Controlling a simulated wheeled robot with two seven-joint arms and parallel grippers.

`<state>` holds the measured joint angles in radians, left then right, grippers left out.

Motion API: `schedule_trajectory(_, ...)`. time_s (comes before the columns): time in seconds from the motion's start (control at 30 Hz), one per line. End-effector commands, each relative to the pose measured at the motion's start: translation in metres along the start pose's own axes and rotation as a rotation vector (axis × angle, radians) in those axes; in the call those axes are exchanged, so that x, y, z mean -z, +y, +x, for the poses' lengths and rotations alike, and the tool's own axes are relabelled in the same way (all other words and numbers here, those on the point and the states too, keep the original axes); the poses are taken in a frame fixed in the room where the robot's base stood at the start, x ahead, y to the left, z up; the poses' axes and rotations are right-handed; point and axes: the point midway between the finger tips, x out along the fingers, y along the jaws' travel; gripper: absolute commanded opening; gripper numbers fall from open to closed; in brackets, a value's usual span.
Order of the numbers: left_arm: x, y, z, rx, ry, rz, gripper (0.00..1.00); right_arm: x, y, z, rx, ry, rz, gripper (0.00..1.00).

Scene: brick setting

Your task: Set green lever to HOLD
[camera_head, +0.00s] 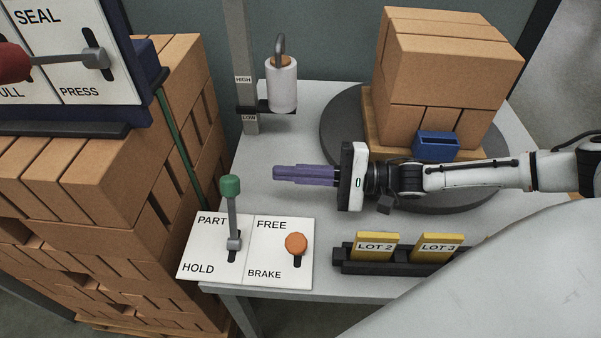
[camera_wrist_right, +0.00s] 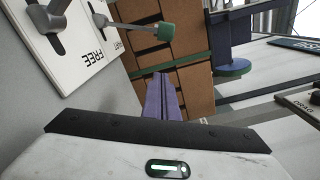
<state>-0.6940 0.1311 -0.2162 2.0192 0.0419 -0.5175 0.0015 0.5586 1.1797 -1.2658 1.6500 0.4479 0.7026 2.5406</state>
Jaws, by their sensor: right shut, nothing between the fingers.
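The green lever (camera_head: 231,188) has a green knob on a grey stem and stands up from a white panel (camera_head: 207,248) marked PART at the top and HOLD at the bottom. Its base sits in the slot near the HOLD half, and the stem leans up toward PART. My right gripper (camera_head: 276,174), with purple fingers, is shut and empty, above the table to the right of the knob and apart from it. In the right wrist view the green knob (camera_wrist_right: 166,31) is beyond the fingertips (camera_wrist_right: 159,76), slightly right of them. My left gripper is not in view.
An orange knob (camera_head: 296,243) on the FREE/BRAKE panel is right of the lever. A black rack (camera_head: 345,262) holds yellow LOT cards. Bricks (camera_head: 440,75) stand on a dark turntable behind my right arm.

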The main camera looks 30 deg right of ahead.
Motion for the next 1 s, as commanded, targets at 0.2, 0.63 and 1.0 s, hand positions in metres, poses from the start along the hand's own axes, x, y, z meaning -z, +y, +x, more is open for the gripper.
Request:
schedule_trajectory(0.2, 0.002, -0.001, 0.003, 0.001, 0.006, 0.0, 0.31, -0.001, 0.0, 0.049, 0.002, -0.004, 0.001, 0.0)
schedule_trajectory(0.63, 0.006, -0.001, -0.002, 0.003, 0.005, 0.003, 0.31, -0.038, 0.001, 0.061, -0.002, 0.001, 0.0, 0.0)
schedule_trajectory(1.0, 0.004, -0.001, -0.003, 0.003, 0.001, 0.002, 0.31, -0.04, 0.0, 0.062, -0.002, -0.001, -0.004, 0.0)
